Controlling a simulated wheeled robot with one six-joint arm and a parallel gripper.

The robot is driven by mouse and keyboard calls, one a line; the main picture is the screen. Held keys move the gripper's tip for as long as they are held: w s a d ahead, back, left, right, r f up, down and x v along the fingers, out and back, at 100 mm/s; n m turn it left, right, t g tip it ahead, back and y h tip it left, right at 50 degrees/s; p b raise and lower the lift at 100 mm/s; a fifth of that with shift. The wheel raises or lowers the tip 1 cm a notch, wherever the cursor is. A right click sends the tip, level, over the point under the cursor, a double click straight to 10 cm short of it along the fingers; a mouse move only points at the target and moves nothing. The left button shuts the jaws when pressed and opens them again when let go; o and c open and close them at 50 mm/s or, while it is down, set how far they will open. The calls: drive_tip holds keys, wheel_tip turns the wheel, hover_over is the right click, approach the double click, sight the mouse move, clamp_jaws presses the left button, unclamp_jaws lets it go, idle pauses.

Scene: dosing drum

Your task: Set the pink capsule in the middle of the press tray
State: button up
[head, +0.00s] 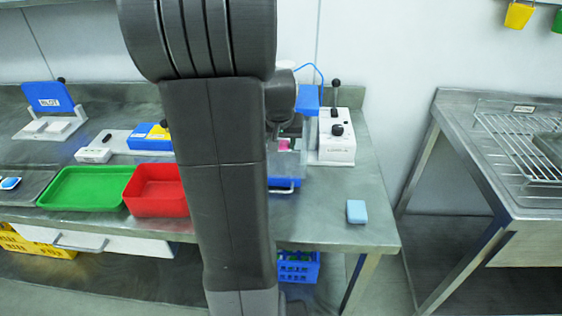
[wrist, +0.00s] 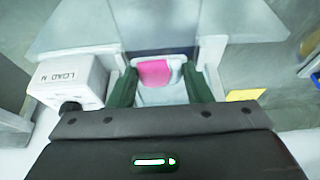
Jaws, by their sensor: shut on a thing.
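The pink capsule (wrist: 153,72) shows between the two dark green fingers of my gripper (wrist: 158,78) in the wrist view. My gripper is shut on it. A pale part lies just below and beside the pink; I cannot tell whether it belongs to the capsule. In the head view a small pink patch of the capsule (head: 284,146) shows just right of my arm, at the press with its blue head (head: 308,99). My arm hides much of the press there. I cannot make out the press tray clearly, or whether the capsule touches it.
A white control box (head: 336,146) with a black lever stands right of the press; a lettered white box (wrist: 72,80) shows in the wrist view. A light blue block (head: 356,212) lies near the bench's right end. Red (head: 155,190) and green (head: 85,187) trays stand left of my arm.

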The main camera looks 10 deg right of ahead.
drive_tip(key=shift+f, duration=2.85)
drive_tip(key=shift+f+b, duration=0.2)
drive_tip(key=shift+b, duration=0.15)
drive_tip(key=o, duration=1)
drive_tip(key=shift+r, duration=0.45)
drive_tip(key=p+v, duration=0.1)
drive_tip(key=v, duration=1)
drive_tip(key=shift+s+a+r, duration=0.1)
drive_tip(key=shift+s+r, duration=0.15)
drive_tip(key=shift+s, duration=0.05)
